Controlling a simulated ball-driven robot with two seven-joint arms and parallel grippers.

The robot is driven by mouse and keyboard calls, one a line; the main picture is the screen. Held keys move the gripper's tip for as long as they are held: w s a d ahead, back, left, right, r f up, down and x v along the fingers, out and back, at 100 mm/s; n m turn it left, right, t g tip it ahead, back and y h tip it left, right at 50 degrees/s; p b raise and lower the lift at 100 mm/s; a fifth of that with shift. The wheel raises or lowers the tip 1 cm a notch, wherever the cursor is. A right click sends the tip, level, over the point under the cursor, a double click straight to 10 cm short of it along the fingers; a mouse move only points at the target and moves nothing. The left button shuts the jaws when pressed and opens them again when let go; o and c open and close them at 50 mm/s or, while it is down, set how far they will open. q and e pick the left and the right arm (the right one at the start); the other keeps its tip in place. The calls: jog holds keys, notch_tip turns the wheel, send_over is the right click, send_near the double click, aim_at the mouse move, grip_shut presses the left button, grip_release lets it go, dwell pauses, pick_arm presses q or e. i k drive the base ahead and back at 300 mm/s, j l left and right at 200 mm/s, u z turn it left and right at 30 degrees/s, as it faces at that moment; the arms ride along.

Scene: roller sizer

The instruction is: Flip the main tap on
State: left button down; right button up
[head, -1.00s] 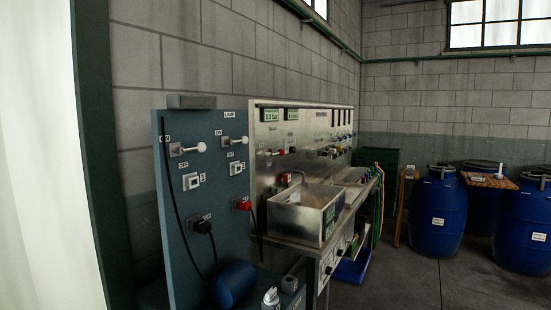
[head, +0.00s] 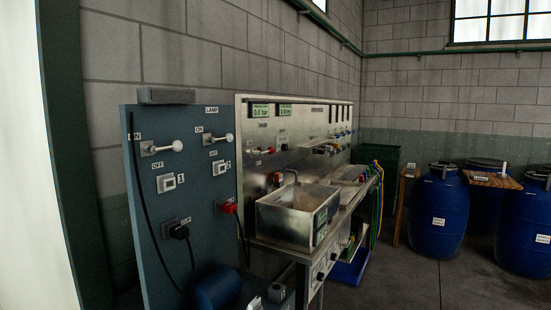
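A steel wash bench has an upright back panel (head: 300,112) with small labels and two green displays, the left one reading about 0.0 bar. Another red fitting (head: 276,179) sits lower, beside the basin spout. I cannot tell for certain which is the main tap. Neither of my grippers is in view.
A blue panel (head: 190,235) with two white-knobbed levers (head: 178,146), sockets and cables stands nearer, left of the bench. A steel basin (head: 285,220) juts out from the bench. Blue barrels (head: 438,215) stand at the right. The floor (head: 410,285) between is open.

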aim_at(270, 150)
jog(key=i+l, duration=0.3)
jog(key=i+l+u, duration=0.1)
jog(key=i+l, duration=0.25)
jog(key=l, duration=0.15)
jog(key=i+l, duration=0.3)
jog(key=i+l+u, duration=0.1)
jog(key=i+l, duration=0.2)
jog(key=l, duration=0.2)
jog(key=i+l, duration=0.25)
jog(key=l, duration=0.2)
jog(key=i+l+u, duration=0.1)
jog(key=i+l, duration=0.2)
jog(key=l, duration=0.15)
jog(key=i+l, duration=0.25)
jog(key=l, duration=0.2)
